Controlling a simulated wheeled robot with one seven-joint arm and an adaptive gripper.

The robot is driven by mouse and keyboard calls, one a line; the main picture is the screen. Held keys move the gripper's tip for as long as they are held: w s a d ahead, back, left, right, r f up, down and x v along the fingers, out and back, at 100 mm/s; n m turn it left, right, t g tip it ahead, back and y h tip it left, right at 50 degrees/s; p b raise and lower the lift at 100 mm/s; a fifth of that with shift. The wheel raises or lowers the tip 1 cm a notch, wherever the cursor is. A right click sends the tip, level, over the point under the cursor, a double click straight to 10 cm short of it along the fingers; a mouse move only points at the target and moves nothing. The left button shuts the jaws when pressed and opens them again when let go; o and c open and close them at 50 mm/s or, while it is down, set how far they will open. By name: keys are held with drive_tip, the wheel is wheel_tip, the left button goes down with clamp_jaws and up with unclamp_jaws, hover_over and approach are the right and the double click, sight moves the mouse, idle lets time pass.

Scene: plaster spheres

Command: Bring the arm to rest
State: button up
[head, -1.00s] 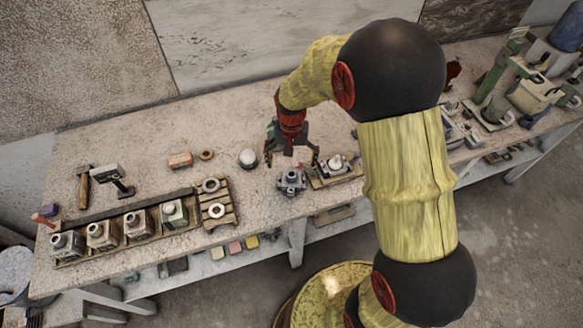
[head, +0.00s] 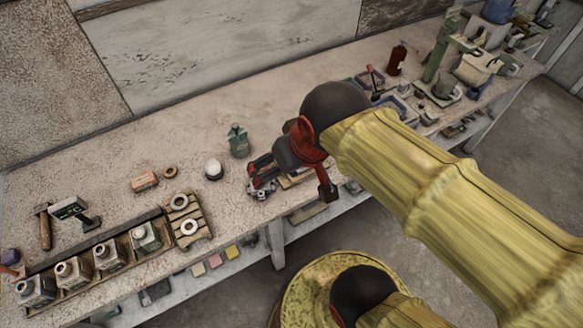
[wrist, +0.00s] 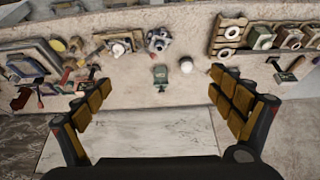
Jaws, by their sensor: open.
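My gripper (head: 290,178) is above the workbench (head: 120,165), partly hidden by my own wrist in the head view. In the wrist view its two fingers stand wide apart, and the gripper (wrist: 158,90) is open with nothing held. A green bottle (head: 238,141) stands on the bench left of it; the bottle also shows between the fingers in the wrist view (wrist: 160,74), apart from both. A white plaster sphere (head: 214,169) sits left of the bottle and also shows in the wrist view (wrist: 187,66).
A grey metal fixture (wrist: 158,40) and a wooden tray (wrist: 104,38) are close by on the bench. A slotted wooden rack (head: 188,218) and a row of square jars (head: 107,255) line the front left. Tools and bins crowd the right. The wall (head: 230,50) stands behind.

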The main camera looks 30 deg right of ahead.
drive_tip(key=shift+s+r, duration=0.2)
drive_tip(key=shift+s, duration=0.8)
drive_tip(key=shift+f, duration=0.1)
wheel_tip(320, 180, down, 4)
drive_tip(key=b, duration=0.4)
